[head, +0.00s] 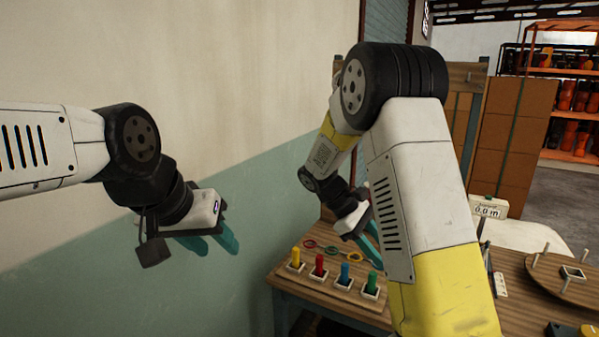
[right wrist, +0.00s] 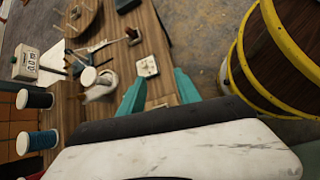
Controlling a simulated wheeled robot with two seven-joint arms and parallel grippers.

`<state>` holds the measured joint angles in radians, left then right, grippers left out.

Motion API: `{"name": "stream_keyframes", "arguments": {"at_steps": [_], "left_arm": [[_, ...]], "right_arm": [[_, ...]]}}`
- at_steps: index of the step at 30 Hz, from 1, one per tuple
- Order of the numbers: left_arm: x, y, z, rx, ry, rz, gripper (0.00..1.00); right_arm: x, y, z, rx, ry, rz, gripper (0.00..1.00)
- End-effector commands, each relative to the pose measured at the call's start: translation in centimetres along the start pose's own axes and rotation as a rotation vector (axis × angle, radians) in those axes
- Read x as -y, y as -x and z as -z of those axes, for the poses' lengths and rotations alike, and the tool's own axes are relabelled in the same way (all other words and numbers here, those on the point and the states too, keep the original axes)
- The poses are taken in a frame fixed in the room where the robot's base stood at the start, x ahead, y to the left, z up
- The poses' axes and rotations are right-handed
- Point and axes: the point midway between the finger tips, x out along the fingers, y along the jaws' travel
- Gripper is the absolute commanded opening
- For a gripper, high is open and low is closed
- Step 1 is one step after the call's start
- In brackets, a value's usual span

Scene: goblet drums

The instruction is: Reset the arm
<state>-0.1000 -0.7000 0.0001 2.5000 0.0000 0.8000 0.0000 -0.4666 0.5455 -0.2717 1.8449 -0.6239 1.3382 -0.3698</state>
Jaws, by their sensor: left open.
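My left arm comes in from the left in the head view, in front of the wall. Its gripper (head: 218,246) hangs clear of the table, with two teal fingers apart and nothing between them. My right arm rises from the lower right and bends over at a large black joint. Its gripper (head: 371,243) is over the table, partly hidden behind my white and yellow arm link. In the right wrist view the right gripper (right wrist: 157,84) shows its two teal fingers apart, with no object held between them.
A wooden table (head: 333,303) holds a peg board (head: 330,288) with yellow, red, blue and green pegs, and coloured rings (head: 333,251) behind. A round wooden board (head: 560,279) and a small display box (head: 488,207) are at right. A yellow-hooped barrel (right wrist: 285,55) shows in the wrist view.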

Motion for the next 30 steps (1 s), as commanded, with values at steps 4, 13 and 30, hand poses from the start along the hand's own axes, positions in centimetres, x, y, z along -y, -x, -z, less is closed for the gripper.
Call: {"name": "stream_keyframes", "arguments": {"at_steps": [4, 13, 30], "left_arm": [[0.0, 0.0, 0.0, 0.0, 0.0, 0.0, 0.42], [0.0, 0.0, 0.0, 0.0, 0.0, 0.0, 0.42], [0.0, 0.0, 0.0, 0.0, 0.0, 0.0, 0.42]], "right_arm": [[2.2, 1.6, -3.5, -0.227, -0.152, 0.101, 0.4], [7.4, 5.3, -9.2, -0.64, -0.465, 0.264, 0.4], [14.6, 9.6, -15.3, -1.156, -0.915, 0.418, 0.4]]}}
